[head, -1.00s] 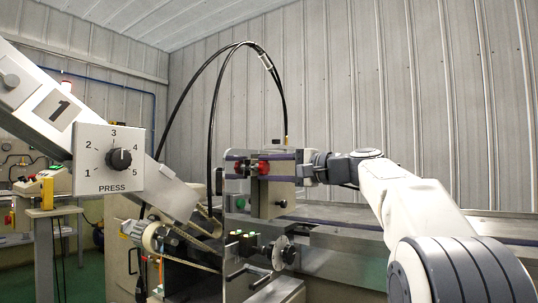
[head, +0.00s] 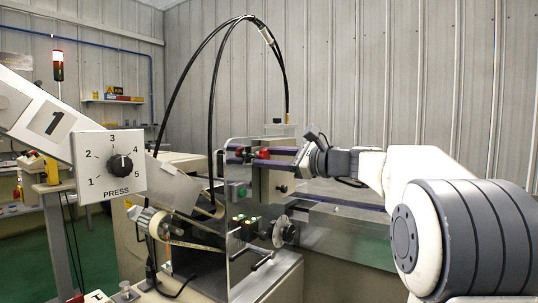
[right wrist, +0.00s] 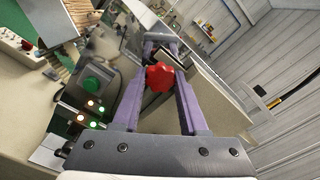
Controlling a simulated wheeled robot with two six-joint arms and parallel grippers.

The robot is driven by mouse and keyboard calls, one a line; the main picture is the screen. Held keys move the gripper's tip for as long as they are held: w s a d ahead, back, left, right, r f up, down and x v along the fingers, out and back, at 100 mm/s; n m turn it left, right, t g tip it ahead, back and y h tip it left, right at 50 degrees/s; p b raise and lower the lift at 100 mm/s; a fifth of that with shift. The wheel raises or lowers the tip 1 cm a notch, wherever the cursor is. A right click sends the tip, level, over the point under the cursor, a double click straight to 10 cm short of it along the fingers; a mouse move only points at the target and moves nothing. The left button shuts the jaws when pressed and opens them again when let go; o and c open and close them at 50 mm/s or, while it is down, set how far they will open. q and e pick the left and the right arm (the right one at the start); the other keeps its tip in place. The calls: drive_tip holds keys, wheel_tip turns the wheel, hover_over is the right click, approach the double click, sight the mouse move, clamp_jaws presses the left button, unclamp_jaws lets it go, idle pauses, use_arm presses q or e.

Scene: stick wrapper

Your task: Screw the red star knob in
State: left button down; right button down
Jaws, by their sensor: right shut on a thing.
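The red star knob (right wrist: 158,77) sits between the two purple fingers of my right gripper (right wrist: 160,48) in the right wrist view. The gripper is shut on the knob, with a finger along each side of it. In the head view the gripper (head: 250,154) reaches in from the right to the machine's upper part, and red shows between its fingers. A red part (head: 262,153) and a second one (head: 240,149) show there. The knob's thread and its hole are hidden. My left gripper is not in view.
Below the knob are a green button (right wrist: 93,85) and several small lit buttons. A graduated disc (head: 279,231) stands at the machine's front. A PRESS dial plate (head: 108,166) is at left. Black cables (head: 216,90) arch above.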

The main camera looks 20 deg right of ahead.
drive_tip(key=c, duration=0.6)
unclamp_jaws()
drive_tip(key=shift+s+r, duration=0.1)
drive_tip(key=shift+r, duration=0.3)
drive_tip(key=shift+f, duration=0.1)
drive_tip(key=shift+f, duration=0.1)
drive_tip(key=n+b, duration=0.4)
drive_tip(key=n, duration=0.1)
drive_tip(key=n+b, duration=0.4)
drive_tip(key=n, duration=0.2)
drive_tip(key=n+b, duration=0.5)
drive_tip(key=shift+f+n, duration=0.3)
drive_tip(key=shift+f, duration=0.1)
drive_tip(key=n+b, duration=0.2)
drive_tip(key=n, duration=0.4)
drive_tip(key=shift+r, duration=0.15)
drive_tip(key=n, duration=0.3)
drive_tip(key=shift+r+n+b, duration=0.15)
drive_tip(key=shift+n+b, duration=0.15)
drive_tip(key=shift+r+n, duration=0.15)
drive_tip(key=shift+n, duration=0.55)
